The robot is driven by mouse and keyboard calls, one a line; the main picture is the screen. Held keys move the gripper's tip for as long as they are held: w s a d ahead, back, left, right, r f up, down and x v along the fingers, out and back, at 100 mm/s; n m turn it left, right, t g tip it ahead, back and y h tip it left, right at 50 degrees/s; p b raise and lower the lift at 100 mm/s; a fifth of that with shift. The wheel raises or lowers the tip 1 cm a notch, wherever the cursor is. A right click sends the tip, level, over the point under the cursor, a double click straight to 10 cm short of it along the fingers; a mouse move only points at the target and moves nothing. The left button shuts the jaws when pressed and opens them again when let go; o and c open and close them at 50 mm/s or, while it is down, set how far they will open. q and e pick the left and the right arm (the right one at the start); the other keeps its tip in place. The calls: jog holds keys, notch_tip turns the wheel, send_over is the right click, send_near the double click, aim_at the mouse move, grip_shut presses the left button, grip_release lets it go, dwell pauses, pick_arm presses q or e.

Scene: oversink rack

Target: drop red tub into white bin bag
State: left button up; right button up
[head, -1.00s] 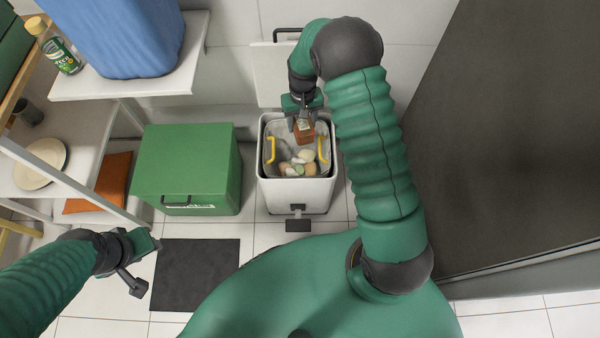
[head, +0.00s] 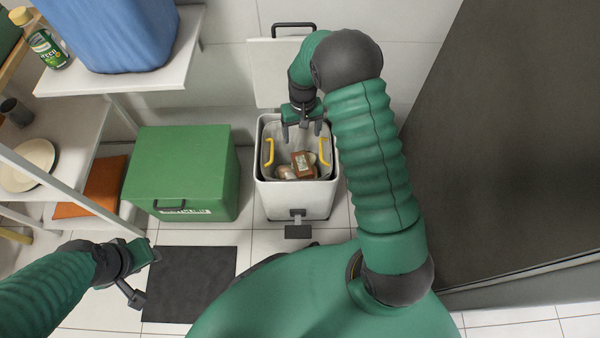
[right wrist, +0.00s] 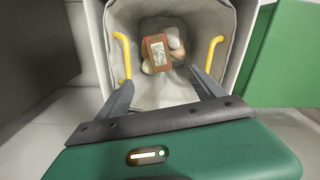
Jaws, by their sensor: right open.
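The red tub (head: 304,164), brownish red with a pale label, lies inside the white bin bag (head: 282,150) on top of other contents. It also shows in the right wrist view (right wrist: 157,53), below and apart from my fingers. The bag lines an open white bin and has yellow handles. My right gripper (head: 302,132) is open and empty above the bag's back part; its two spread fingers show in the right wrist view (right wrist: 155,85). My left gripper (head: 146,274) is over the floor at the lower left, away from the bin; its fingers look apart.
The white bin (head: 296,200) has a raised lid (head: 282,75) behind it and a pedal in front. A green box (head: 182,170) stands to its left. A shelf (head: 125,82) holds a blue container. A dark panel (head: 490,140) stands at the right.

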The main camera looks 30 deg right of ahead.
jog(key=shift+r, duration=0.1)
notch_tip(320, 180, up, 17)
jog(key=p, duration=0.7)
jog(key=shift+s+d, duration=0.1)
jog(key=shift+s, duration=0.05)
